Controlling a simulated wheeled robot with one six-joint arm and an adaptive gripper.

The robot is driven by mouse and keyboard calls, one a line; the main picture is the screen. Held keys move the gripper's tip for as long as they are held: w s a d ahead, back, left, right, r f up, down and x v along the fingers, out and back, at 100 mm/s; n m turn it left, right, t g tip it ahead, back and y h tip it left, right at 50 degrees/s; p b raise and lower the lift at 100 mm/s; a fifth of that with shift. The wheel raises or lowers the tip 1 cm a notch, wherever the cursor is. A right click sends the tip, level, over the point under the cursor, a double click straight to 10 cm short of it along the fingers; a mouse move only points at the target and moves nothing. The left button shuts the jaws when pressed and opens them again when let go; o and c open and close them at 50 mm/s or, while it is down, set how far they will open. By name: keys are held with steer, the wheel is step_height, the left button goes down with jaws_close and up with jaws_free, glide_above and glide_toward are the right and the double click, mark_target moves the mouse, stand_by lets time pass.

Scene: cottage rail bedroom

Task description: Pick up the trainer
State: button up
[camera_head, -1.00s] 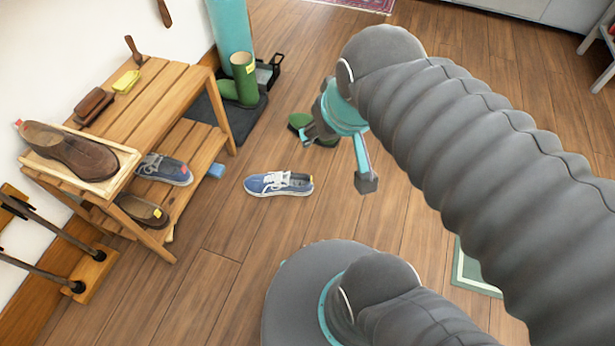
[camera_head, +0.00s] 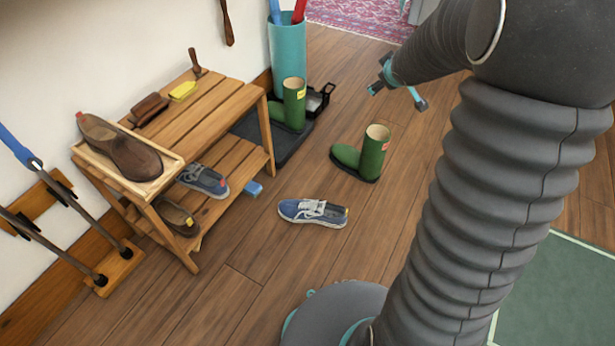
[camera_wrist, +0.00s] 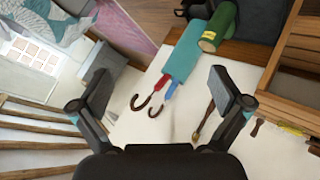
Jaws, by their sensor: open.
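A blue trainer (camera_head: 313,212) with white laces, a pale sole and a yellow patch at the heel lies upright on the wooden floor in the head view. A similar blue trainer (camera_head: 204,180) with a red patch is on the lower shelf of the wooden rack (camera_head: 222,207). My gripper (camera_head: 398,96) is open and empty, high up and to the right of the floor trainer, well apart from it. In the wrist view my gripper (camera_wrist: 165,92) has its fingers wide apart, with nothing between them. Neither trainer shows in the wrist view.
A green boot (camera_head: 372,155) stands on the floor behind the trainer; another (camera_head: 292,105) is on a dark mat by the teal umbrella stand (camera_head: 286,55). Brown shoes sit on the rack. A green rug (camera_head: 560,295) is at right.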

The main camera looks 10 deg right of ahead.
steer(key=w+f+n+y, duration=0.3)
steer(key=w+f, duration=0.3)
steer(key=f, duration=0.5)
steer(key=n+g+y+b, duration=0.2)
steer(key=n+g+y, duration=0.45)
steer(key=y, duration=0.45)
glide_toward(317, 206)
steer(key=shift+m+g, duration=0.25)
steer(key=shift+g, duration=0.1)
steer(key=x, duration=0.5)
steer(key=shift+w+d+f, duration=0.2)
steer(key=shift+w+d+f+x, duration=0.1)
steer(key=shift+x, duration=0.9)
steer(key=shift+w+d+f+x, duration=0.1)
steer(key=shift+f+x, duration=0.05)
steer(key=shift+x, duration=0.85)
steer(key=shift+w+d+f+x, duration=0.1)
steer(key=shift+x, duration=0.9)
steer(key=c, duration=1.5)
steer(key=shift+r, duration=0.15)
